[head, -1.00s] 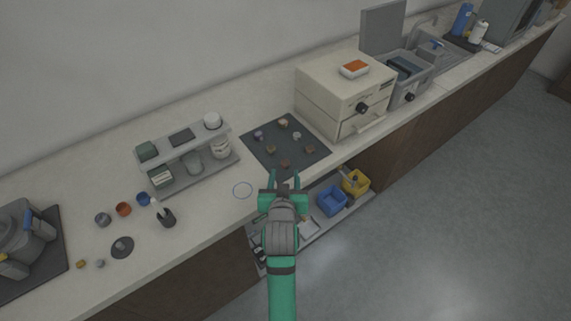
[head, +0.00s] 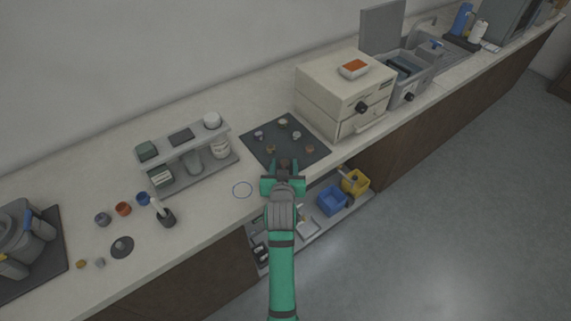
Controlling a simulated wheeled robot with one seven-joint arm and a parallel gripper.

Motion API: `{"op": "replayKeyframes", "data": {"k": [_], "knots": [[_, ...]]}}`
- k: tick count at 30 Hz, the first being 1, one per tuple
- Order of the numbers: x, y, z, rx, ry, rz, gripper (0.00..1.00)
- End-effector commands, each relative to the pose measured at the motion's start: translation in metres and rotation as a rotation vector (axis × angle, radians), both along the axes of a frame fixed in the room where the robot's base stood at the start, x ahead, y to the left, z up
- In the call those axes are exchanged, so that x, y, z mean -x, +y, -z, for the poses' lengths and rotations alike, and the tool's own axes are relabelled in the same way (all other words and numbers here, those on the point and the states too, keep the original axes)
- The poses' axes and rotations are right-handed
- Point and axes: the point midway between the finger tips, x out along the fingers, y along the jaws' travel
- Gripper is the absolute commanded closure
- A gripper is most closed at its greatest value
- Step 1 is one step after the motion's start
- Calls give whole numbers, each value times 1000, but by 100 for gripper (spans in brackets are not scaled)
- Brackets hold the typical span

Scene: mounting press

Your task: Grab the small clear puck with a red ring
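Several small pucks sit on the dark mat (head: 262,160) on the counter. They are too small here for me to tell which one is clear with a red ring. A brownish puck (head: 285,162) is at the mat's front edge. A pale puck (head: 297,135), a whitish-tan puck (head: 283,123) and a greyish puck (head: 259,135) sit farther back. Brownish pucks (head: 270,149) (head: 310,149) flank the middle. My gripper (head: 285,167) is open at the mat's front edge. Its fingers lie on either side of the front puck in the picture; I cannot tell its height.
A cream press box (head: 318,98) stands right behind the mat. A grey rack (head: 205,175) with jars stands to the left. A thin ring (head: 242,190) lies on bare counter. Below the counter edge, a shelf holds a blue bin (head: 332,201) and a yellow bin (head: 355,182).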

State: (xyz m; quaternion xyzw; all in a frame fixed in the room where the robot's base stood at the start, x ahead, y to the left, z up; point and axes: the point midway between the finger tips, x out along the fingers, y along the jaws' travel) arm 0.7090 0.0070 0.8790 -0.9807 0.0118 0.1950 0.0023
Motion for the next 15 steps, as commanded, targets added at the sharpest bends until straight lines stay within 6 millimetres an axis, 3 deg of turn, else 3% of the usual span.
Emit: {"op": "replayKeyframes", "data": {"k": [1, 5, 15], "knots": [[0, -1, 0, 0, 0, 1, 67], [0, -3, 0, 1, 0, 4, 98], [0, -5, -1, 0, 0, 7, 99]]}}
